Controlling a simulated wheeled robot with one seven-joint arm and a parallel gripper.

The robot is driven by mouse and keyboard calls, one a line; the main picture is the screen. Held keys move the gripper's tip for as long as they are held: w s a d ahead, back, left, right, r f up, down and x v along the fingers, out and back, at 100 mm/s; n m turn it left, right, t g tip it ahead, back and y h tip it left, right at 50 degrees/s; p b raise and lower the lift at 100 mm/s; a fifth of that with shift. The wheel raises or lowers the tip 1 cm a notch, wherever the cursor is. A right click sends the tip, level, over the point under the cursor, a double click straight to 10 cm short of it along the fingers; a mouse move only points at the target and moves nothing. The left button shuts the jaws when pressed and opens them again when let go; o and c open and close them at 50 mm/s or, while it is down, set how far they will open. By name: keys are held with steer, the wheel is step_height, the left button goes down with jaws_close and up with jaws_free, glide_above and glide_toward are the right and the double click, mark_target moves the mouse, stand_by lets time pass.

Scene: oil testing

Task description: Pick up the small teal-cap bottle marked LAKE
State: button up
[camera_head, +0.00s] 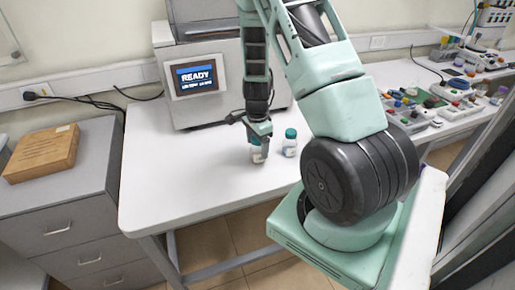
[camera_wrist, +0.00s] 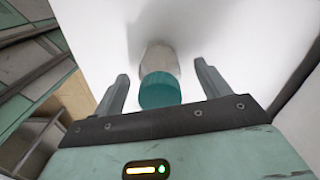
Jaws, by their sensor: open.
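Two small bottles stand upright on the white table (camera_head: 190,190) in the head view. The right bottle (camera_head: 290,143) has a teal cap and a pale body with a label too small to read. The left bottle (camera_head: 259,155) is under my gripper (camera_head: 259,136), which partly hides it. In the wrist view a teal-cap bottle (camera_wrist: 159,88) sits between the two open fingers of my gripper (camera_wrist: 160,85), with room on both sides. No LAKE marking can be read on either bottle.
A grey machine with a READY screen (camera_head: 195,78) stands behind the bottles. A cardboard box (camera_head: 42,153) lies on the grey drawer cabinet (camera_head: 70,205) at left. Cluttered devices (camera_head: 415,108) fill the right bench. The table's left and front areas are clear.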

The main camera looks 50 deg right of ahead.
steer(key=shift+f, duration=0.15)
steer(key=c, duration=1.2)
